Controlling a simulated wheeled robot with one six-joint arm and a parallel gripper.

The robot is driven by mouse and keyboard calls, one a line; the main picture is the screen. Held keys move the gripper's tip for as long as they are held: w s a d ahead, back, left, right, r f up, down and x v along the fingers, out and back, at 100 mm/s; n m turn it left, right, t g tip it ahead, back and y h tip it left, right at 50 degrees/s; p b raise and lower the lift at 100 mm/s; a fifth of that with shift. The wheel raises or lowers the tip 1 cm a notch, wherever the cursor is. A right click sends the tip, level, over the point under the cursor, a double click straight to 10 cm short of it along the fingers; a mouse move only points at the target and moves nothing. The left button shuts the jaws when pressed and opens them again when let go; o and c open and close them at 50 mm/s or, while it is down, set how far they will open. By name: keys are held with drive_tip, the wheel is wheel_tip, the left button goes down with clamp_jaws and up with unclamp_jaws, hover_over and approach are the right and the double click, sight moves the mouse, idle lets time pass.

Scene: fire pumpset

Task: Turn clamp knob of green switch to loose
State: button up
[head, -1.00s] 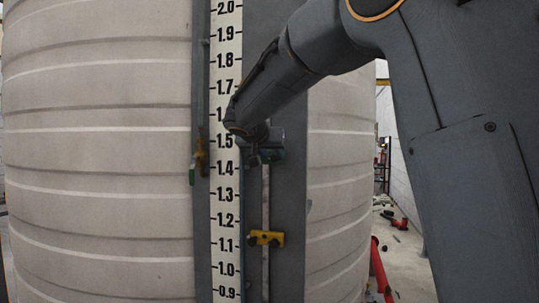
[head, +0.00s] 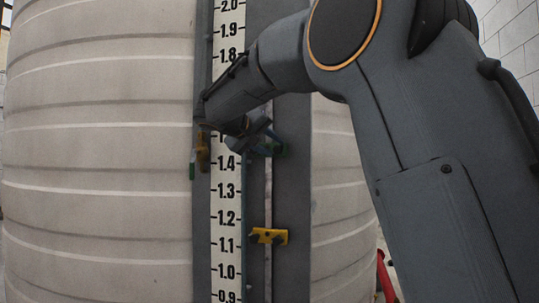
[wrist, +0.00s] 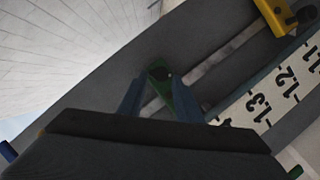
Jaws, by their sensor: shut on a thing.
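The green switch (head: 277,149) is clamped on the narrow vertical rail right of the scale, near the 1.4 to 1.5 marks, mostly behind my gripper (head: 262,138). In the wrist view the green switch (wrist: 157,72) shows between the blue-grey fingertips of my gripper (wrist: 160,88), one finger on each side. My gripper is shut on its clamp knob. The knob itself is largely hidden by the fingers, so its turn cannot be read.
A yellow switch (head: 268,236) sits lower on the same rail, near 1.1; it also shows in the wrist view (wrist: 275,16). The white scale (head: 228,190) runs beside the rail. A yellow fitting (head: 202,153) sits left of the scale. The ribbed tank (head: 100,160) stands behind.

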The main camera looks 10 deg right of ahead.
drive_tip(key=n+b, duration=0.1)
drive_tip(key=n+h+b, duration=0.1)
drive_tip(key=f+n+h+b, duration=0.1)
drive_tip(key=shift+w+a+n, duration=0.2)
drive_tip(key=shift+a+n, duration=0.1)
drive_tip(key=shift+f+n+t+h+b, duration=0.15)
drive_tip(key=shift+n+h+b, duration=0.25)
drive_tip(key=shift+n+b, duration=0.4)
drive_tip(key=shift+f+n+t+h+b, duration=0.1)
drive_tip(key=shift+n+t+h+b, duration=0.25)
drive_tip(key=shift+n, duration=0.75)
drive_tip(key=o, duration=1)
drive_tip(key=shift+a, duration=0.1)
drive_tip(key=shift+o, duration=0.2)
drive_tip(key=shift+r, duration=0.1)
drive_tip(key=shift+s, duration=0.1)
